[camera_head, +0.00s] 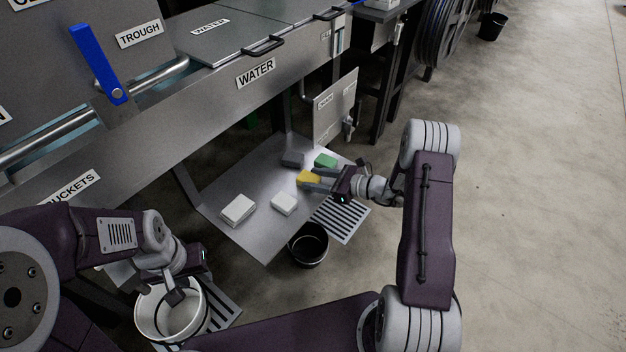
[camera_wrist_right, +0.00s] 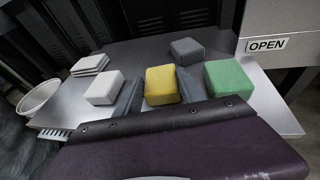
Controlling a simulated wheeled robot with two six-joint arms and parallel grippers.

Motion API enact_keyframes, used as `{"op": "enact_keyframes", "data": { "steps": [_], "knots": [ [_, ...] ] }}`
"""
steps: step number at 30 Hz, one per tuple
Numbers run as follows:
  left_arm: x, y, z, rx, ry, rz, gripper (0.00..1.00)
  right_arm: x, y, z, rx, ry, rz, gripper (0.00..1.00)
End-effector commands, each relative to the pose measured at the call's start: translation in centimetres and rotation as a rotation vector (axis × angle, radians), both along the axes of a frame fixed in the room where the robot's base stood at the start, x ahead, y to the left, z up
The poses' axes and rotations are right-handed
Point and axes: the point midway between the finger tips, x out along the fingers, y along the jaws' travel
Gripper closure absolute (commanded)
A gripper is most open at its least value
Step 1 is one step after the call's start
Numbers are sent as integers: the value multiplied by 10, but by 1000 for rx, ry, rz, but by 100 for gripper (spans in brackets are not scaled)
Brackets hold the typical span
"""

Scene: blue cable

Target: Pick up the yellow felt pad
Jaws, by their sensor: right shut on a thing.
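The yellow felt pad (camera_head: 308,178) is on the grey metal shelf (camera_head: 247,228), toward its right side. It also shows in the right wrist view (camera_wrist_right: 162,85), as a yellow block between the two dark fingers. My right gripper (camera_head: 318,179) is shut on the yellow pad, one finger on each side; whether the pad is clear of the shelf I cannot tell. My left gripper (camera_head: 176,294) hangs over the white bucket (camera_head: 168,312) at the lower left. Its fingers are too unclear to tell open from shut.
A green block (camera_head: 325,160) sits close beside the yellow pad, and a dark grey block (camera_head: 292,159) lies behind. White blocks (camera_head: 283,204) and (camera_head: 238,210) sit to the left. A black bucket (camera_head: 308,245) and a floor grate (camera_head: 341,220) are near the shelf's front edge.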

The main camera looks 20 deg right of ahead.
Motion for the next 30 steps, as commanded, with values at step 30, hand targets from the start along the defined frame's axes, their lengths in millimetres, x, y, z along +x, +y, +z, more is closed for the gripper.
{"op": "enact_keyframes", "data": {
  "steps": [30],
  "knots": [
    [0, 0, 38, 0, 0, 0, 64, -64, -98, 108, 0, 0, 0, 92]
  ]
}}
